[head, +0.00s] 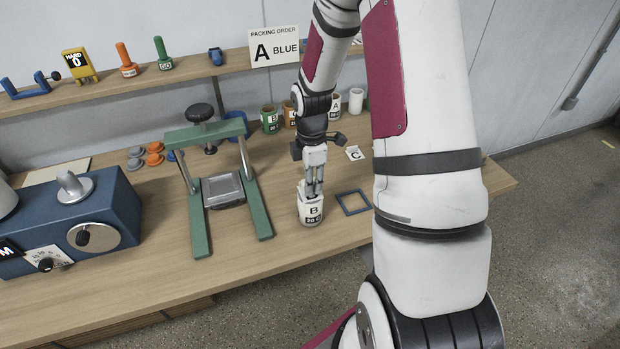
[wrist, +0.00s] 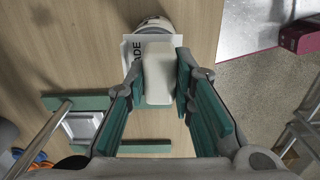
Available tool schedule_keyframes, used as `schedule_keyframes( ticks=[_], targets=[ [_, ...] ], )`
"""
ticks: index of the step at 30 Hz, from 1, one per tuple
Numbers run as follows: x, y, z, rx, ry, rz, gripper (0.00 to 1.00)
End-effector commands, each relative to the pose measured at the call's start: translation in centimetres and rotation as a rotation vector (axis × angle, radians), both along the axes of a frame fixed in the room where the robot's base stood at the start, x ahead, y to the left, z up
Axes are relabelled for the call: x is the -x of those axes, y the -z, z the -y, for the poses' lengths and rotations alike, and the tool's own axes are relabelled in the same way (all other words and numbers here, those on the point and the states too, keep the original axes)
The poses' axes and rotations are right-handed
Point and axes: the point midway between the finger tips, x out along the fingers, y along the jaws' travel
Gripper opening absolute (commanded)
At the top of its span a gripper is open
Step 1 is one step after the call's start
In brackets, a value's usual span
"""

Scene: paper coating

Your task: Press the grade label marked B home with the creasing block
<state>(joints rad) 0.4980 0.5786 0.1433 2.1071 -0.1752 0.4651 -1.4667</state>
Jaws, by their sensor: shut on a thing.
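A white can (head: 302,216) stands on the bench with the grade label marked B (head: 314,211) at its front. In the wrist view, part of the label (wrist: 129,51) shows the letters "ADE", beside the can's rounded end (wrist: 153,22). My gripper (head: 314,189) points down at the can in the head view. In the wrist view its green-padded fingers are shut on the pale creasing block (wrist: 158,75). The block's far end overlaps the label; whether it touches cannot be told. I cannot make out the block in the head view.
A green press frame (head: 196,218) stands left of the can, and a blue square frame (head: 353,202) lies to its right. A blue machine (head: 85,220) is at far left. The bench front is clear.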

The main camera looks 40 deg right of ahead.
Motion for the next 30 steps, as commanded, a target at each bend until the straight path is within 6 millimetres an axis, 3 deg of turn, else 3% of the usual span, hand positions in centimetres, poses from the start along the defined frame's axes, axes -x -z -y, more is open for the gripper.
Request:
schedule_keyframes(
  ticks=[16,30],
  targets=[
    [0.0,0.1,0.0,0.0,0.0,-0.001,0.01],
    [0.0,1.2,0.0,0.0,-0.001,-0.001,0.01]
  ],
)
